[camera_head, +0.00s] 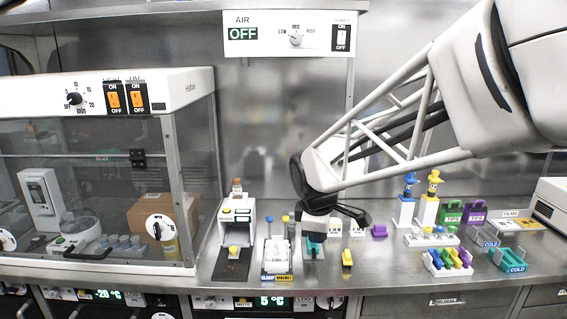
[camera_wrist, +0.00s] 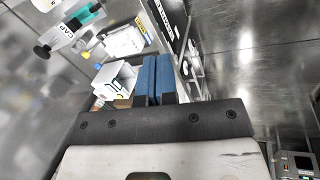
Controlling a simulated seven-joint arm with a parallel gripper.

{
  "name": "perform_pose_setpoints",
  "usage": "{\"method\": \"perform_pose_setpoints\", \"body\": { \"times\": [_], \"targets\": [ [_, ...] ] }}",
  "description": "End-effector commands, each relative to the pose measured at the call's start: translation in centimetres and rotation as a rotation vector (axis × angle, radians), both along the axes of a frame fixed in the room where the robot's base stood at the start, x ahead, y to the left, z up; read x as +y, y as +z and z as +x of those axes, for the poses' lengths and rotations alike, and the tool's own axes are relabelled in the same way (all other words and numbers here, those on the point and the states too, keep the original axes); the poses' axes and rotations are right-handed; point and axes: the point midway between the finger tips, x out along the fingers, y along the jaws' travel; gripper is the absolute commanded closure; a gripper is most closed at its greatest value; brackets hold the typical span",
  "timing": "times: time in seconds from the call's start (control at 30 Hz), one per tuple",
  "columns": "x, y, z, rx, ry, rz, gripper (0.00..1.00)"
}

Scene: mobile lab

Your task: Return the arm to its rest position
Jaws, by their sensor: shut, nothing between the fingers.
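My arm reaches in from the upper right in the head view, and my gripper (camera_head: 316,248) hangs over the steel bench (camera_head: 385,272), near its middle. A teal item (camera_head: 314,240) shows right at the fingers; I cannot tell whether they touch it. In the wrist view my gripper (camera_wrist: 157,75) shows two blue finger pads side by side, pressed together. It is shut with nothing between the pads.
A glass-fronted cabinet (camera_head: 90,190) stands at the left. A white device with a dark tray (camera_head: 232,265) and a holder (camera_head: 277,258) stand left of my gripper. A yellow item (camera_head: 347,258), a purple item (camera_head: 379,230), and a tube rack (camera_head: 447,262) lie to the right.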

Motion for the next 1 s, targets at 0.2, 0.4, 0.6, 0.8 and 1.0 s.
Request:
{"method": "perform_pose_setpoints", "body": {
  "times": [0.2,0.4,0.6,0.8,1.0],
  "targets": [
    [-3.3,1.0,-5.2,-0.009,-0.255,0.072,1.0],
    [-5.7,1.3,-9.9,-0.014,-0.49,0.138,1.0],
    [-7.7,1.1,-14.7,-0.019,-0.725,0.204,1.0],
    [-9.3,0.5,-19.4,-0.023,-0.958,0.27,1.0],
    [-10.3,-0.3,-23.4,-0.026,-1.162,0.325,1.0]
  ]
}}
